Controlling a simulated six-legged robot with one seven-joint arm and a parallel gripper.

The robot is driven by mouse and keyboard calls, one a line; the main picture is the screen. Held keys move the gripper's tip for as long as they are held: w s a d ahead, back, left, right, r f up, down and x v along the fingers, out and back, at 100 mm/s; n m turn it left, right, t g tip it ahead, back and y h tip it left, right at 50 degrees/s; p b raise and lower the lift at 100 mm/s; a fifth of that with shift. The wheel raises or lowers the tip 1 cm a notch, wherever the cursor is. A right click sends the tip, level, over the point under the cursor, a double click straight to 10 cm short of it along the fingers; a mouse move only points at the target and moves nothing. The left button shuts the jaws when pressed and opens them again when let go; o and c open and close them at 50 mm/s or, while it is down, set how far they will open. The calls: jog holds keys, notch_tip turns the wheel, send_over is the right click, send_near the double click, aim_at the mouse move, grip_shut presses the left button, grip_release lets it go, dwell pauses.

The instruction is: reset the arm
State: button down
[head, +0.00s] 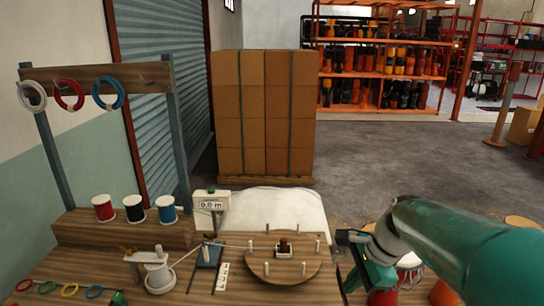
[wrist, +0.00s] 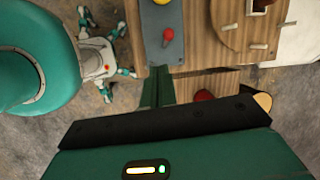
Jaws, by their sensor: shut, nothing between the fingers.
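My gripper (head: 354,272) is at the lower right of the head view, at the end of my teal arm, beside the right edge of the wooden workbench (head: 75,262). Its fingers are shut and hold nothing. In the wrist view the narrow teal fingers (wrist: 158,92) show above the dark wrist housing, close to a grey plate (wrist: 152,50) with a red knob (wrist: 168,34). My arm hides part of the floor and the drums at the right.
A round wooden board with pegs (head: 262,267) lies on the bench. Spools (head: 135,209) stand at its left, below hanging rings (head: 68,95). Drums (head: 410,262) are close beside my arm. Stacked boxes (head: 265,115) stand behind. Grey floor (head: 400,160) is open beyond.

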jog(key=s+a+r+n+t+h, duration=0.1)
jog(key=s+a+r+n+h, duration=0.1)
jog(key=s+n, duration=0.4)
jog(key=s+a+r+n+t+h, duration=0.1)
jog(key=s+n+t, duration=0.1)
jog(key=s+n, duration=0.4)
jog(key=n, duration=0.5)
jog(key=shift+s+a+r+t+h, duration=0.3)
jog(key=shift+s+a+r+h, duration=0.05)
jog(key=shift+h, duration=0.05)
